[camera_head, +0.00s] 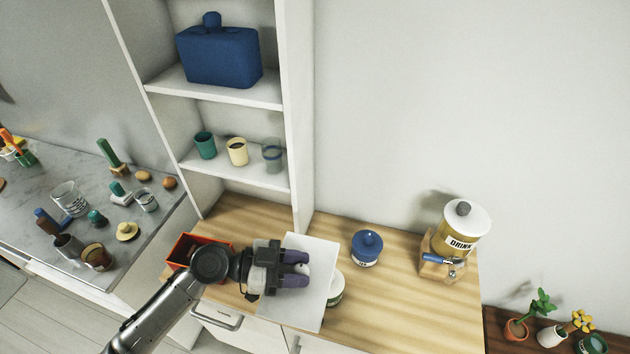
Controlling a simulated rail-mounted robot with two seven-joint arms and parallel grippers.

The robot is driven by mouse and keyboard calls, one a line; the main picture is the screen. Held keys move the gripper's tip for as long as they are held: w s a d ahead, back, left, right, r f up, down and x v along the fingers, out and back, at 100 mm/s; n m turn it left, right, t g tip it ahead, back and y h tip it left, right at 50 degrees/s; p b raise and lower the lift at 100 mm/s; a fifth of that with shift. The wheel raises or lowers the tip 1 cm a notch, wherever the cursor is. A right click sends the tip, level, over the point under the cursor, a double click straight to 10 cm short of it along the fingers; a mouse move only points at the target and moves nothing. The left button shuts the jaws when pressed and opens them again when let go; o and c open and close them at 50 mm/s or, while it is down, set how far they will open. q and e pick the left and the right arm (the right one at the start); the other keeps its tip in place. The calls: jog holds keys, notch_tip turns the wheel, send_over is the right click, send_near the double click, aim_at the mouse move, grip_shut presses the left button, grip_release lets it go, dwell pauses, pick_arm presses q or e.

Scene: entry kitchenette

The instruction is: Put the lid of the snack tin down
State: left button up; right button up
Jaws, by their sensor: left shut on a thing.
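My left gripper (303,271) is shut on a small whitish knob that shows between its dark fingers. The knob seems to belong to a flat white rectangular panel (312,311), which looks like the lid. The panel is over the front part of the wooden counter; I cannot tell whether it touches the counter. An open red box (183,247) with a dark inside stands to the left, partly hidden by my arm; it may be the snack tin, but no label shows. My right gripper is out of view.
A white and green canister (336,288) is partly hidden by the panel. A blue lidded jar (367,247) and a drink dispenser (462,230) stand farther right. The wooden counter (400,310) is clear at the front right. A white shelf upright (296,120) rises behind.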

pick_arm(q)
jog(key=shift+t, duration=0.3)
jog(key=shift+w+a+n+t, duration=0.2)
jog(key=shift+w+n+t, duration=0.55)
jog(key=shift+n+t, duration=0.4)
jog(key=w+a+r+n+t+y, duration=0.2)
jog(key=a+r+n+t+y, duration=0.35)
jog(key=r, duration=0.55)
jog(key=s+a+f+n+t+y, duration=0.1)
jog(key=s+a+f+t, duration=0.1)
jog(key=f, duration=0.4)
jog(key=s+a+f+n+t+y, duration=0.1)
jog(key=s+a+f+n+t, duration=0.1)
jog(key=s+a+f, duration=0.2)
notch_tip(320, 180, down, 3)
jog(key=a, duration=0.3)
jog(key=shift+s+n, duration=0.3)
jog(key=shift+s, duration=0.1)
jog(key=shift+f+y, duration=0.15)
jog(key=shift+y, duration=0.2)
